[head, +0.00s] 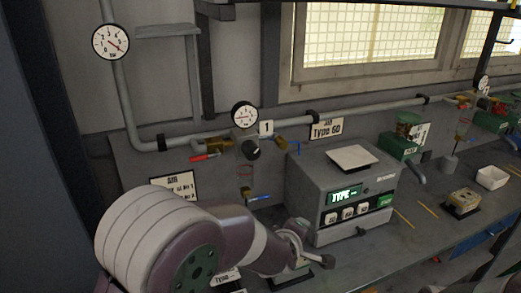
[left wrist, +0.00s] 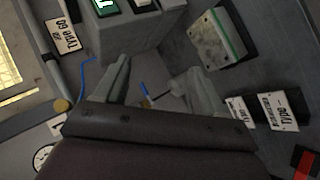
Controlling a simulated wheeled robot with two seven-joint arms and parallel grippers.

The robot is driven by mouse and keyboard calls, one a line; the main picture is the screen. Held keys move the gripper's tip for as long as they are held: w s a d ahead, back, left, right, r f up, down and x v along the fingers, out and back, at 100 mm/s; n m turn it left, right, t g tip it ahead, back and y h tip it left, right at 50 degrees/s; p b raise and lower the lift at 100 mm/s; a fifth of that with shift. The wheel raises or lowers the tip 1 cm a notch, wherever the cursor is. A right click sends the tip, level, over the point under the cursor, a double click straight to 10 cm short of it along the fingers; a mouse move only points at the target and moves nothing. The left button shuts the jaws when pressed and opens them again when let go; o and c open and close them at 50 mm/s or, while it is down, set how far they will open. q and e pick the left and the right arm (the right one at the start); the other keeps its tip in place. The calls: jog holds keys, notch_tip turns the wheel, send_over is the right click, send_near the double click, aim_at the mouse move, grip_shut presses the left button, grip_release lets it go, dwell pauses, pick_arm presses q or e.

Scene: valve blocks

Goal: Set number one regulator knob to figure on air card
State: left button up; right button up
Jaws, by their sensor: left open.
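The black regulator knob (head: 250,149) sits on the back panel, below a round white gauge (head: 244,115) and beside a plate marked 1 (head: 266,128). The knob's setting is too small to read. A white air card (head: 173,185) stands left of it, partly hidden behind my arm; its figure is not readable. My left gripper (head: 305,262) is low over the bench, in front of the grey box and well apart from the knob. In the left wrist view its fingers (left wrist: 153,85) are spread with nothing held between them. My right gripper is not in view.
A grey box (head: 316,165) with a lit TYPE display stands right of the knob. A sign reading Type 60 (head: 326,128) is behind it. A larger gauge (head: 110,41) hangs upper left.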

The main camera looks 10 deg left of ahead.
pick_arm(q)
jog(key=w+r+n+t+y, duration=0.3)
jog(key=w+r+n+t, duration=0.15)
jog(key=r+n, duration=0.4)
jog(key=n+y, duration=0.8)
jog(key=n, duration=1)
send_near(254, 154)
jog(key=shift+m, duration=0.25)
jog(key=p+x, duration=0.6)
jog(key=x, duration=0.4)
jog(key=shift+r+p, duration=0.15)
jog(key=shift+p, duration=0.2)
jog(key=shift+w+a, duration=0.2)
jog(key=shift+w, duration=0.1)
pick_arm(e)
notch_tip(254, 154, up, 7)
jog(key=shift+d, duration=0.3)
pick_arm(q)
jog(key=c, duration=1.1)
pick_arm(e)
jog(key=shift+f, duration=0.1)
